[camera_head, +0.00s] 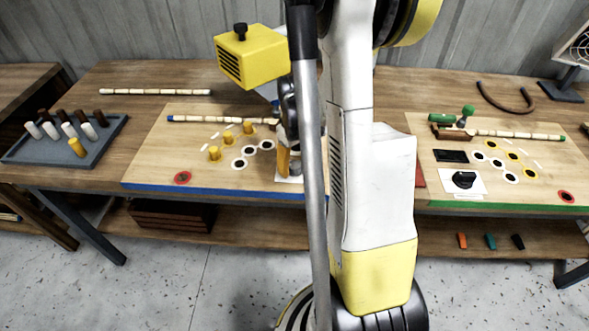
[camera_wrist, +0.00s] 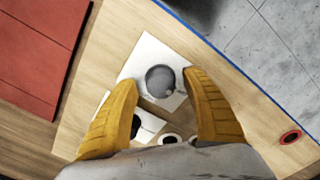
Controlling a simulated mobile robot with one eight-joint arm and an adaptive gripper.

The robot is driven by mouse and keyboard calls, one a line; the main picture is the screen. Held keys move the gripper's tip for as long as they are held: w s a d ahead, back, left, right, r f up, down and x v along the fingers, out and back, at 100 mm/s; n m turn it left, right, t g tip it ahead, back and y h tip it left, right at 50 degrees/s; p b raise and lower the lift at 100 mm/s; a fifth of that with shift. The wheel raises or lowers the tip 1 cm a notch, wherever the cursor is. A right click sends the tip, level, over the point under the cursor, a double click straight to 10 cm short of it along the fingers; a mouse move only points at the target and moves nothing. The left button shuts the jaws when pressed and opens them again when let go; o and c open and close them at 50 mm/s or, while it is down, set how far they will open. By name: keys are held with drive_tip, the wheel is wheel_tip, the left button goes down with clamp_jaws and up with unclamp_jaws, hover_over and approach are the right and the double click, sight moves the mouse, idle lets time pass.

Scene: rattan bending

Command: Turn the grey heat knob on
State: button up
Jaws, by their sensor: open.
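The grey heat knob (camera_wrist: 160,80) is round and sits on a white square plate (camera_wrist: 146,56) on the blue-edged board. In the wrist view it lies ahead of my gripper (camera_wrist: 166,84), between the two yellow fingers. The fingers are open, and I see no contact with the knob. In the head view my gripper (camera_head: 288,160) is over the right part of the blue-edged board (camera_head: 150,165), partly behind my arm. A grey piece of the knob (camera_head: 296,168) shows beside the fingers there.
A black knob (camera_head: 464,180) stands on the green-edged board (camera_head: 550,185) at right. Yellow pegs (camera_head: 230,135) stand left of my gripper. A tray (camera_head: 30,148) of pegs is at far left. A red round mark (camera_wrist: 290,137) lies near the board's edge.

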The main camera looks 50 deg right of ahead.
drive_tip(key=shift+f, duration=0.3)
drive_tip(key=c, duration=1.2)
